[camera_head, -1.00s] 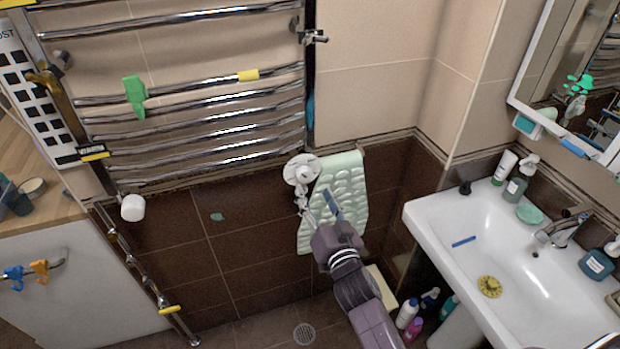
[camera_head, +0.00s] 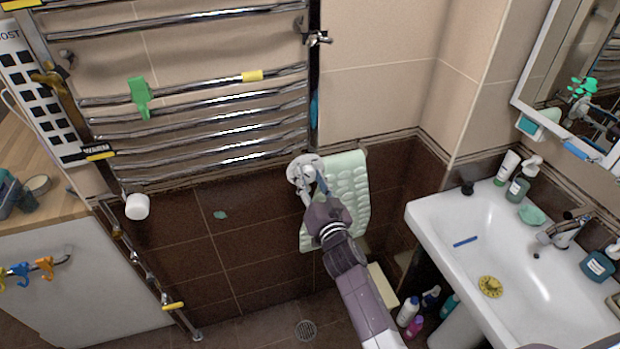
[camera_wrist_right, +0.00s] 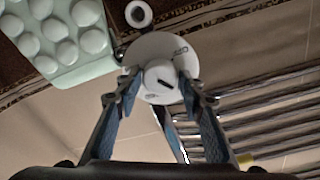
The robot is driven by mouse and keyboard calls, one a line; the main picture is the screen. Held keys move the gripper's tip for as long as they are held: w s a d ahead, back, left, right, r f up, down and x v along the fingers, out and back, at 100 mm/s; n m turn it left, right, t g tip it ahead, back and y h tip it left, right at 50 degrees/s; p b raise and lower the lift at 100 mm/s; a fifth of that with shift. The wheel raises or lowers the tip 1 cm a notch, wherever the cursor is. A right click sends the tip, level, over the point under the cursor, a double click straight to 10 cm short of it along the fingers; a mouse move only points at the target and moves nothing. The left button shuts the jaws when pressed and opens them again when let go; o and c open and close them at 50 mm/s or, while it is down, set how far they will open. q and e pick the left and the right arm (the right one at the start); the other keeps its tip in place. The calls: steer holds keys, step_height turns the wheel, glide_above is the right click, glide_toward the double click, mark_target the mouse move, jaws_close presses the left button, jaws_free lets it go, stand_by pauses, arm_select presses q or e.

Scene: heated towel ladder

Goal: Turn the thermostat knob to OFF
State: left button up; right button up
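The thermostat is a round white dial plate (camera_head: 298,168) at the lower right corner of the towel ladder, partly covered by my right gripper in the head view. In the right wrist view the dial plate (camera_wrist_right: 152,48) carries dark lettering that looks like OFF near its right edge. The white knob (camera_wrist_right: 160,79) stands out from its middle with a short dark mark on it. My right gripper (camera_head: 320,190) is at the dial. Its two fingers (camera_wrist_right: 158,84) are spread on either side of the knob; contact is unclear. My left gripper is not in view.
The chrome towel ladder (camera_head: 200,113) fills the wall to the left. A pale green bumpy mat (camera_head: 349,185) hangs just right of the dial. A white cylinder (camera_head: 137,206) sits at the ladder's lower left. The sink (camera_head: 470,222) stands at the right.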

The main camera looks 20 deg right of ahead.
steer(key=c, duration=0.7)
steer(key=shift+n, duration=0.4)
steer(key=n+b, duration=0.2)
steer(key=n, duration=0.3)
steer(key=shift+a+f, duration=0.1)
steer(key=n+b, duration=0.1)
steer(key=n, duration=0.5)
steer(key=shift+y, duration=0.4)
steer(key=shift+n+b, duration=0.55)
steer(key=shift+n, duration=1.75)
steer(key=o, duration=1.2)
